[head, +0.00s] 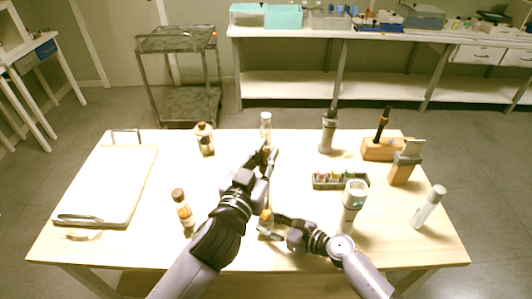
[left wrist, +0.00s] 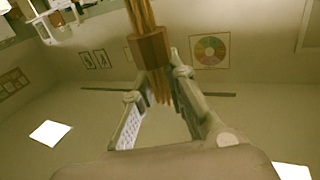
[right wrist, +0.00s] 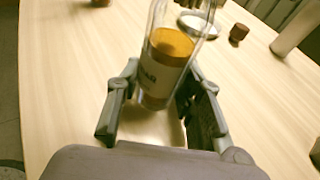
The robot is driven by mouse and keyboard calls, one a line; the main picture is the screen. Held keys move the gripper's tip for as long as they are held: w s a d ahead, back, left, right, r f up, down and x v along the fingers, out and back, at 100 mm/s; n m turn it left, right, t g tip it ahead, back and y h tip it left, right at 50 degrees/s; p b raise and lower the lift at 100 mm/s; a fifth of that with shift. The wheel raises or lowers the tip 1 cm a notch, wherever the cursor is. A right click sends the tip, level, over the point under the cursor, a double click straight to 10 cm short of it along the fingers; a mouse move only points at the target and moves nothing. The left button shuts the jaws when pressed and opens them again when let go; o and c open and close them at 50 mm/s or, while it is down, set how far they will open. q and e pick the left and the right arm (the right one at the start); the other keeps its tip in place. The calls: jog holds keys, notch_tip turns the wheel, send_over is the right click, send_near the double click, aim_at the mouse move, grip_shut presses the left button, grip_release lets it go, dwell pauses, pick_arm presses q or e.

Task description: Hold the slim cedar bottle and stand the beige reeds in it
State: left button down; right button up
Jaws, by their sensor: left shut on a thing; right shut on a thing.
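A slim clear bottle (right wrist: 165,65) with amber liquid and a pale label is in my right gripper (right wrist: 158,82). It also shows in the head view (head: 266,219), roughly upright above the table's near part. Its mouth is cut off in the right wrist view. My left gripper (left wrist: 158,84) is shut on the beige reeds (left wrist: 142,15), a bundle with a brown collar (left wrist: 150,48). In the head view my left gripper (head: 264,160) is above and beyond the bottle. I cannot tell whether the reed ends are at the mouth; no reeds show in the visible bottle body.
An amber bottle (head: 184,209) stands left of my left arm, and a brown-topped bottle (head: 205,140) behind it. A grey-white container (head: 353,205) and a box of small vials (head: 340,180) are on the right. A pale tray (head: 112,185) lies at the left.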

aim_at(263, 173)
pick_arm(q)
jog(key=shift+f, duration=2.1)
jog(key=shift+f, duration=0.3)
jog(key=shift+f, duration=2.4)
jog(key=c, duration=1.5)
grip_release()
jog(key=v, duration=1.2)
